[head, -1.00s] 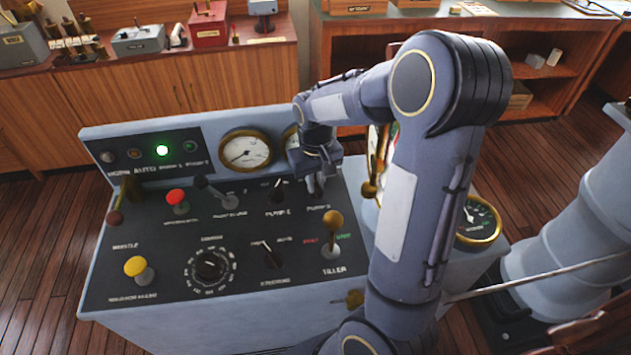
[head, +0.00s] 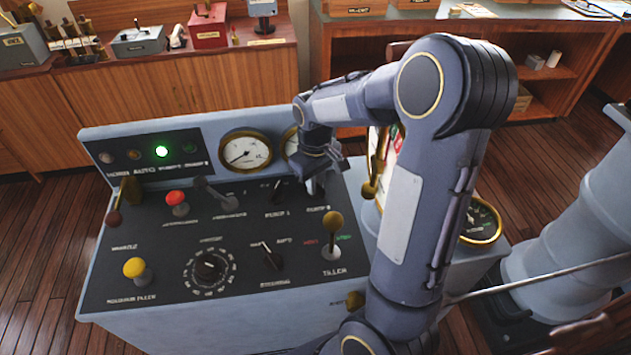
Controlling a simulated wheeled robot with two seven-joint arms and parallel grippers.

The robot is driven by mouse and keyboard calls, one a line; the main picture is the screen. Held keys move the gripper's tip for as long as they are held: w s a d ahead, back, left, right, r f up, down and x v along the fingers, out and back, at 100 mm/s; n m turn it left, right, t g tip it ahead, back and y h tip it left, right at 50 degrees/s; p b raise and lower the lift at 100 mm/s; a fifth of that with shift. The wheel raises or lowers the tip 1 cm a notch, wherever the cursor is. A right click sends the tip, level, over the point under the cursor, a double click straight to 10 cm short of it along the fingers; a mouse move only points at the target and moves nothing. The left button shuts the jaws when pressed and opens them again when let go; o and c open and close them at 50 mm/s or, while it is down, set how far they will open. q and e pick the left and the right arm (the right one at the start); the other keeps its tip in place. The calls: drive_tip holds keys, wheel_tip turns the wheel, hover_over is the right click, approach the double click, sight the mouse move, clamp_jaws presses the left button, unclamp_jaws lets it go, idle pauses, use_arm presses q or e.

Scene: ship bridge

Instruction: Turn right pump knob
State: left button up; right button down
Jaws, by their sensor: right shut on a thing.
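The console (head: 150,230) has a dark sloped panel with two pump knobs in its upper right part. The left pump knob (head: 278,191) is small and black and stands uncovered. The right pump knob is hidden behind my right gripper (head: 318,186), with its printed label just below. My right gripper points down there, with its fingers shut on the knob. My right arm crosses the picture from the lower right. My left gripper is not in view.
A tiller lever (head: 332,228) with a brass ball stands just below the gripper. A gauge (head: 246,150) is to its left and a brass lever (head: 374,175) to its right. A black lever (head: 215,193) and a red-topped lever (head: 177,200) stand further left.

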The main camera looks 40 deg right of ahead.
drive_tip(key=c, duration=1.5)
unclamp_jaws()
drive_tip(key=shift+o, duration=0.2)
wheel_tip(320, 180, up, 8)
drive_tip(key=shift+f, duration=0.1)
